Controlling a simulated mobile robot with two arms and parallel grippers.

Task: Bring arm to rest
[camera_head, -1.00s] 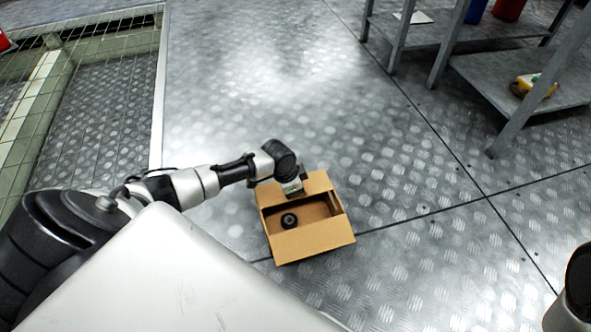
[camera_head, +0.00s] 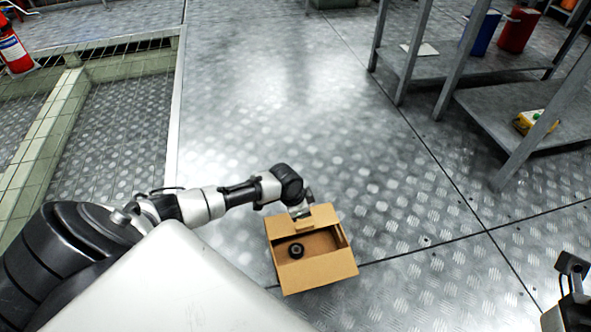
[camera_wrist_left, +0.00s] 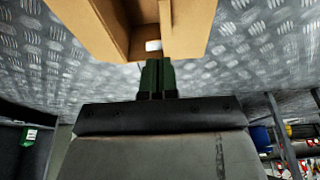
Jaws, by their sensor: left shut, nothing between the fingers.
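My left arm comes in from the left in the head view. Its gripper (camera_head: 301,212) is at the far edge of an open cardboard box (camera_head: 320,273) on the floor. In the left wrist view the dark green fingers of this gripper (camera_wrist_left: 157,72) are together and empty, close to the box wall (camera_wrist_left: 187,22). I cannot tell whether they touch it. A black round part (camera_head: 296,251) lies inside the box. A piece of my right arm (camera_head: 573,290) shows at the lower right edge; its gripper state is unclear.
Metal shelving (camera_head: 502,108) stands at the upper right, with a blue container (camera_head: 486,32), a red container (camera_head: 517,30) and a yellow item (camera_head: 533,122). A fire extinguisher (camera_head: 14,47) stands at the upper left beside a railing. The floor between is clear.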

